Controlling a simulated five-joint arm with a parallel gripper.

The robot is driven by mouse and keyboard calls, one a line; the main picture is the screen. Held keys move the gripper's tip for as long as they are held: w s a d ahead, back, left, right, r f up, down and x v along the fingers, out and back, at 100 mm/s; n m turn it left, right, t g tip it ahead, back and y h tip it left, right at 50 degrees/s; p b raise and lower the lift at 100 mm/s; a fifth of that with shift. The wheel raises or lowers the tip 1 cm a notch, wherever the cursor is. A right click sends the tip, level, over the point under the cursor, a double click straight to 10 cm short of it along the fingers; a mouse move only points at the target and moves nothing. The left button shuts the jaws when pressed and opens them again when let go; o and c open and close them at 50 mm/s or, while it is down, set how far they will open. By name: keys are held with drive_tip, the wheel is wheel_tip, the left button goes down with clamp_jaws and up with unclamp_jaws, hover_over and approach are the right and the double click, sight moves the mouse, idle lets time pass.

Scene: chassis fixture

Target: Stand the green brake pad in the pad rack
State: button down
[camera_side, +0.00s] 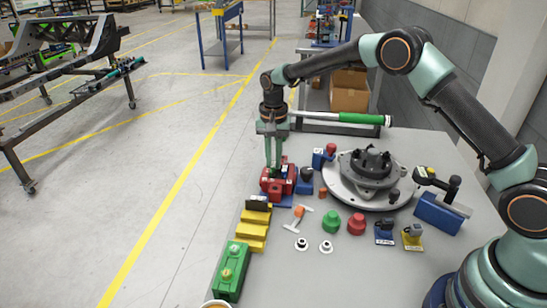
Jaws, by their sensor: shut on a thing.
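My gripper (274,166) points straight down at the left edge of the bench, with its greenish fingers close together just over a red block fixture (270,185). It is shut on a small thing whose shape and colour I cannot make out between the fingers. I cannot pick out the green brake pad for certain. A stepped yellow block (252,232), which looks like the pad rack, stands nearer the camera on the left edge. A dark piece (258,203) stands upright at its far end.
A round grey turntable fixture (370,175) is right of my gripper. A green round part (331,222), a red round part (356,224) and an orange-handled tool (298,217) lie in front. A green box (232,271) stands nearest.

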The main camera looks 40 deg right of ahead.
sight(273, 164)
drive_tip(key=shift+r, duration=2.05)
drive_tip(key=shift+r, duration=0.55)
wheel_tip(273, 164, up, 6)
drive_tip(key=s+a+n, duration=1.3)
drive_tip(key=a+n, duration=0.3)
drive_tip(key=n, duration=0.1)
drive_tip(key=shift+n, duration=0.5)
drive_tip(key=shift+a+f, duration=0.1)
drive_tip(key=shift+f, duration=4.9)
drive_tip(key=shift+f, duration=0.1)
